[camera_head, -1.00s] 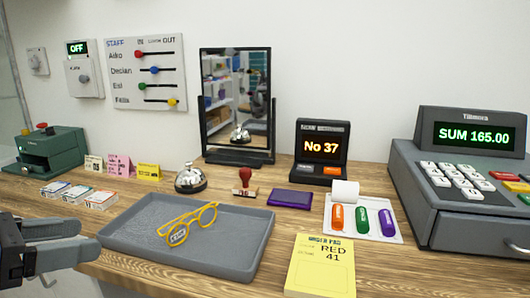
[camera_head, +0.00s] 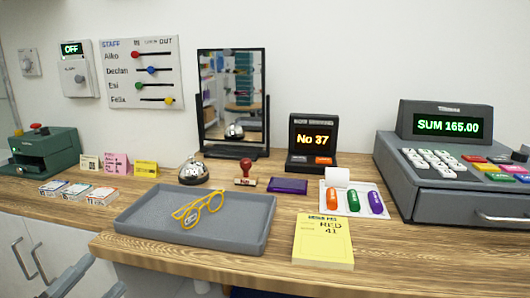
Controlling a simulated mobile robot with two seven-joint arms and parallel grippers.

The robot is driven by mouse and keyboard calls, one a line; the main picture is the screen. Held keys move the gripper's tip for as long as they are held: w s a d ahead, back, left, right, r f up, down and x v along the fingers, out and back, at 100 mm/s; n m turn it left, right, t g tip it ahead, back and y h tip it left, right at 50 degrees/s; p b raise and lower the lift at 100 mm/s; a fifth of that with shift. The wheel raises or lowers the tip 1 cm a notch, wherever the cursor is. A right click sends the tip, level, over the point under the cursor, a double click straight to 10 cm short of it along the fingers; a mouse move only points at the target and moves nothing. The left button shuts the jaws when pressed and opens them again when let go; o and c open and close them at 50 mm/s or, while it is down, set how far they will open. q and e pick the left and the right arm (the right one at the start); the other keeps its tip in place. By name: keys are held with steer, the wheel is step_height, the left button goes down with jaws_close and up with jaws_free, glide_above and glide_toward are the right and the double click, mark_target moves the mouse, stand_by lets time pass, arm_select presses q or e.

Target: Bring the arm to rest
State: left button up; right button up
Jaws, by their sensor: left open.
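My left gripper (camera_head: 94,283) shows at the bottom left, in front of and below the counter edge. Its two grey fingers are apart with nothing visible between them, and the rest of the arm is cut off by the picture edge. It touches nothing that I can see. The nearest item above it is a grey tray (camera_head: 135,228) on the wooden counter (camera_head: 430,250). Yellow glasses (camera_head: 200,208) lie in the tray. My right gripper is not in view.
A green device (camera_head: 45,152), card stacks (camera_head: 65,188), a bell (camera_head: 193,173), a mirror (camera_head: 256,100), a number display (camera_head: 313,140), a yellow pad (camera_head: 323,243) and a cash register (camera_head: 450,170) stand along the counter. White cabinet doors with handles (camera_head: 40,262) are below left.

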arm_select(q)
step_height(320, 180, down, 13)
steer(key=n+g+y, duration=0.2)
steer(key=n+y, duration=0.4)
steer(key=n, duration=0.4)
steer(key=s+d+f+n+g, duration=0.3)
steer(key=s+d+f, duration=0.1)
steer(key=f, duration=0.4)
steer(key=s+d+f+n+g, duration=0.3)
steer(key=s+f+g, duration=0.15)
steer(key=f, duration=0.25)
step_height(320, 180, up, 9)
steer(key=s+p, duration=0.2)
steer(key=p, duration=1.1)
steer(key=shift+s+d, duration=0.2)
steer(key=shift+d, duration=0.05)
